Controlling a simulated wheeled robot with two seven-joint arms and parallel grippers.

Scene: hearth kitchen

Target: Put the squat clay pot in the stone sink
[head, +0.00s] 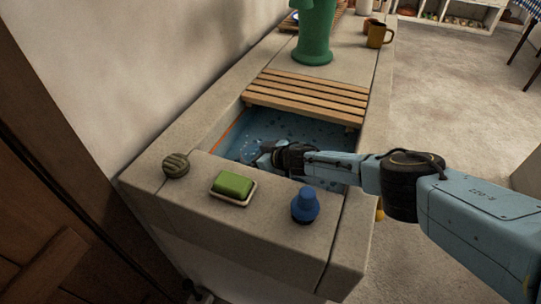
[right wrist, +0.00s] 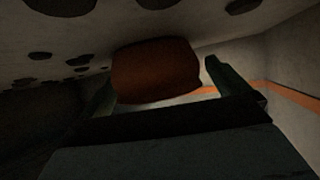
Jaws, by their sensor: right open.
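The stone sink (head: 285,122) is sunk into the counter, with a blue speckled inside and an orange line along its wall. My right gripper (head: 260,156) is down inside the sink, near its front left part. In the right wrist view, a rounded red-brown thing (right wrist: 155,70), which looks like the squat clay pot, sits between the open fingers of my right gripper (right wrist: 160,88). It appears against the sink's spotted surface (right wrist: 60,40); whether it touches the fingers I cannot tell. The pot cannot be made out in the head view. My left gripper is not in view.
A wooden slatted rack (head: 305,97) spans the sink's far part. On the front ledge are a ribbed round thing (head: 176,165), green soap on a dish (head: 233,187) and a blue bottle-like thing (head: 305,205).

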